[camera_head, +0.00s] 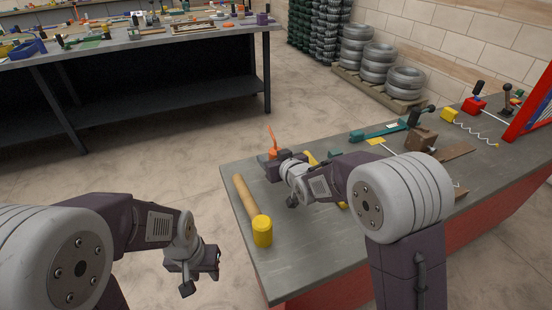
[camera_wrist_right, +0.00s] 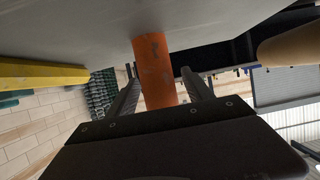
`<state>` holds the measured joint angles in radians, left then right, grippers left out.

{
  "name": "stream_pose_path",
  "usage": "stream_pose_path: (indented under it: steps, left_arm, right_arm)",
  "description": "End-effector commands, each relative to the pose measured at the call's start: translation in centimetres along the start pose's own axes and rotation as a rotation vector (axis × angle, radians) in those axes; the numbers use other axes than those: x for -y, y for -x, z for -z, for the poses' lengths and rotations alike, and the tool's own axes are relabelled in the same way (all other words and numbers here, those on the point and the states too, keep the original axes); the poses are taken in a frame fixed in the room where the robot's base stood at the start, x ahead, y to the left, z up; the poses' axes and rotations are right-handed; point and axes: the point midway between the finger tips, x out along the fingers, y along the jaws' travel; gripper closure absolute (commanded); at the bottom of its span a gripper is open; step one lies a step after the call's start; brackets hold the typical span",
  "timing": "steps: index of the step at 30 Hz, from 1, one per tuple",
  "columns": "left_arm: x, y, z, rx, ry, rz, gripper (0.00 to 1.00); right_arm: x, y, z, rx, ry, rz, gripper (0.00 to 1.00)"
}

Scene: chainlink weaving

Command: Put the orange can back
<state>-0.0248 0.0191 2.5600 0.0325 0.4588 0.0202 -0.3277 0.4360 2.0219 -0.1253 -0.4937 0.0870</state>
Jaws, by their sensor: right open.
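The orange can (camera_head: 273,153) stands on the grey workbench (camera_head: 290,262) near its far left edge, with a thin orange spout on top. My right gripper (camera_head: 278,164) is at the can and hides its lower part in the head view. In the right wrist view the can (camera_wrist_right: 154,72) is between the two spread fingers of my right gripper (camera_wrist_right: 160,88). The fingers stand on either side with some gap, and the bench top appears above in this turned picture. My left gripper (camera_head: 204,270) hangs beside the bench, over the floor, with no object visible in it.
A mallet with a wooden handle and yellow head (camera_head: 262,231) lies left of my right gripper. A teal tool (camera_head: 378,131), a brown block (camera_head: 421,140) and a red-framed board (camera_head: 532,110) are further right. The bench's front left corner is clear.

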Motion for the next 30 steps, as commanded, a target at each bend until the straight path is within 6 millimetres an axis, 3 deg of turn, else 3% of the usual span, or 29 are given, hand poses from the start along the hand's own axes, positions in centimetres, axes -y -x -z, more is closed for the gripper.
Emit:
stream_pose_path:
  steps: [6,12,24,30]
  left_arm:
    - [0.0,1.2,0.1,0.0,0.0,0.0,0.64]
    - [0.0,1.7,0.2,0.0,0.0,0.0,0.64]
    - [0.0,2.0,0.2,0.0,0.0,0.0,0.64]
    - [-0.1,6.2,0.6,0.0,0.0,0.0,0.64]
  right_arm:
    - [0.0,4.6,0.4,-0.003,0.0,-0.001,0.4]
    - [-0.1,7.6,0.3,-0.004,0.0,-0.001,0.4]
    - [0.0,8.3,0.3,-0.003,0.0,0.0,0.4]
    - [0.0,9.9,4.3,-0.003,0.0,0.0,0.4]
